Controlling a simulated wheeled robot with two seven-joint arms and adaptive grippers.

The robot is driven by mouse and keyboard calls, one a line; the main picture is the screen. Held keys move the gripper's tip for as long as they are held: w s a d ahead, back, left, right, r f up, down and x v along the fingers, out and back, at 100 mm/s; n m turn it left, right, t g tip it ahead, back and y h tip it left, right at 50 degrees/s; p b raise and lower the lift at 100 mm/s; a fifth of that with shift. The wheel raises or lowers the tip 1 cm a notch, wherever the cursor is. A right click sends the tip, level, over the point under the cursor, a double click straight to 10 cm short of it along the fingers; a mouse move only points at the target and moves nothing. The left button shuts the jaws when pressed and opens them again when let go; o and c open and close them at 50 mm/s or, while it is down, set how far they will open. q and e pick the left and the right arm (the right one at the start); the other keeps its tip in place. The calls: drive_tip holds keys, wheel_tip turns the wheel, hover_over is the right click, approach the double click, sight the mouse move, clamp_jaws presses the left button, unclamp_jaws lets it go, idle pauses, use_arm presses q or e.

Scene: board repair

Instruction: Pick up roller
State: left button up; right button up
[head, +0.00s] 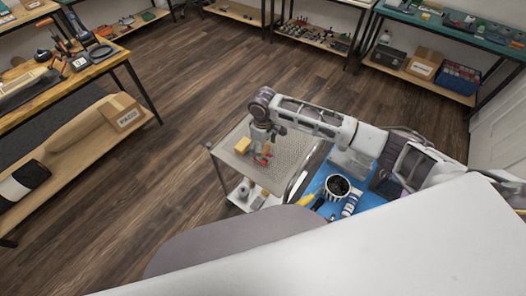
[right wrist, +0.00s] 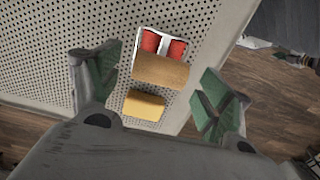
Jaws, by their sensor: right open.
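My right gripper (head: 264,146) is over the perforated metal top of a small cart (head: 222,155). In the right wrist view the open gripper (right wrist: 160,78) has its green-padded fingers spread wide. Between them in the picture lies a tan-brown rounded block (right wrist: 160,71), and a yellow block (right wrist: 143,104) lies nearer the wrist. Two red rounded pieces (right wrist: 150,41) sit on a white patch just beyond the brown block. I cannot tell for certain which of these is the roller. No contact with the fingers shows. The yellow block (head: 242,146) also shows in the head view. My left gripper is out of view.
A blue surface (head: 368,201) with a dark-filled container (head: 338,187) and tools adjoins the cart. The cart's lower shelf holds small items. Workbenches with tools (head: 100,52) and boxes line the walls. The wooden floor left of the cart is clear.

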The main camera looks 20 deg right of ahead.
drive_tip(key=shift+f, duration=1.25)
drive_tip(key=c, duration=1.2)
drive_tip(key=shift+r, duration=0.15)
drive_tip(key=shift+c, duration=0.2)
drive_tip(key=shift+r, duration=4.95)
drive_tip(key=o, duration=0.6)
drive_tip(key=c, duration=0.4)
drive_tip(key=shift+o, duration=0.2)
